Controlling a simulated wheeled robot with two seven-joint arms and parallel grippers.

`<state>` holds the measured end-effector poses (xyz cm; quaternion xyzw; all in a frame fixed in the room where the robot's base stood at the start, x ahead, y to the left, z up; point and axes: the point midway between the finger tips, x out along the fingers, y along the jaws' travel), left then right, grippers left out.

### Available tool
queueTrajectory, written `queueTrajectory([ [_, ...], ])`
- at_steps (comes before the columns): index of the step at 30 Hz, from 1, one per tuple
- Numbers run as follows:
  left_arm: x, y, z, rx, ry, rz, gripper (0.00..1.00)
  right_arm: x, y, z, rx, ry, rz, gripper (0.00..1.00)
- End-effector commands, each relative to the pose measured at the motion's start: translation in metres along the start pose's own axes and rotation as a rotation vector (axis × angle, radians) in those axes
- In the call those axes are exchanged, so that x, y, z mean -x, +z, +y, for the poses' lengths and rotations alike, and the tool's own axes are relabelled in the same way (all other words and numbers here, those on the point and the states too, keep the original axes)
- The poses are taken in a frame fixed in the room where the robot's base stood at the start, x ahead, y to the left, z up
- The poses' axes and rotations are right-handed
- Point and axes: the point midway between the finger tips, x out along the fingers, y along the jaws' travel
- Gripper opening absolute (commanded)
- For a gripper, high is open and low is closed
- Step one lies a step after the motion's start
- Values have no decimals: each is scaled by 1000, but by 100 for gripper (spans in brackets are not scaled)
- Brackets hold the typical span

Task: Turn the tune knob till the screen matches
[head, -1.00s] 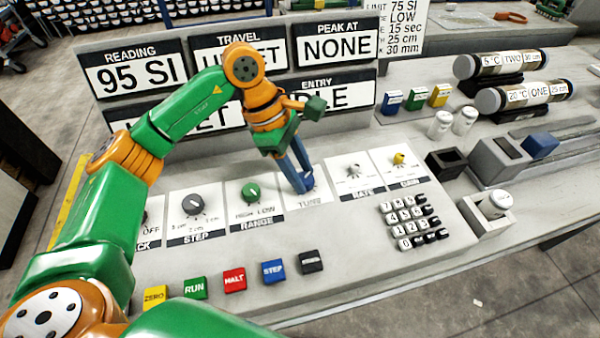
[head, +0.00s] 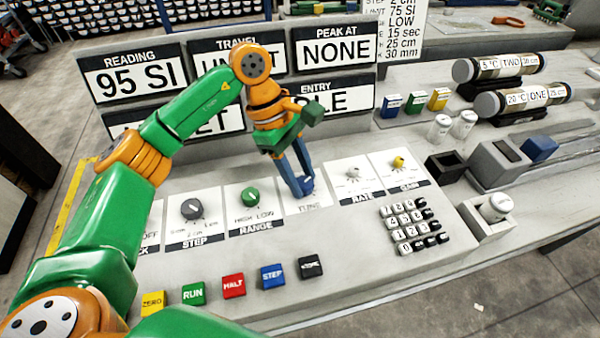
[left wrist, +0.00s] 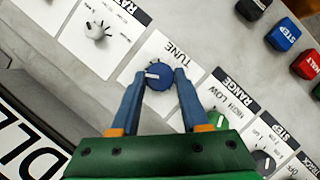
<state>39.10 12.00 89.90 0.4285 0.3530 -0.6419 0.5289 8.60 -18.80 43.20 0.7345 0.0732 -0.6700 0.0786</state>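The blue tune knob (left wrist: 158,78) sits on the white TUNE plate, its pale mark pointing left in the left wrist view. In the head view, the knob (head: 307,184) is partly hidden by my fingers. My left gripper (head: 301,187) reaches down over it. In the left wrist view, the fingers (left wrist: 159,76) lie close against both sides of the knob, apparently closed on it. The READING screen (head: 138,78) shows 95 SI. A sheet (head: 404,30) behind the panel lists 75 SI, LOW, 15 sec, 25 cm and 30 mm. My right gripper is out of view.
The green RANGE knob (head: 250,196) and grey STEP knob (head: 191,208) stand left of TUNE; the RATE knob (head: 352,174) and yellow GAIN knob (head: 398,163) stand right. Coloured buttons line the front, with a keypad (head: 416,226) at right. The upright screens stand behind my gripper.

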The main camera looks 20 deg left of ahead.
Motion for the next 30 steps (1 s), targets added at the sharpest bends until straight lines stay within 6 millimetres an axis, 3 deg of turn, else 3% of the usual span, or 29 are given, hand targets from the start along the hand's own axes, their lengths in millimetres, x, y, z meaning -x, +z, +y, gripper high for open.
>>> queueTrajectory([
  [1,-1,0,0,0,-1,0,60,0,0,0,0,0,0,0],
  [3,0,0,0,0,-1,0,74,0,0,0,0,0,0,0],
  [11,1,0,0,1,1,0,74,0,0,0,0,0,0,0],
  [14,12,0,1,1,3,0,74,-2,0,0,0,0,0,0],
  [21,61,1,1,1,2,0,74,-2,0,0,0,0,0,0],
  [30,71,0,0,-1,-1,0,74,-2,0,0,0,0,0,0],
])
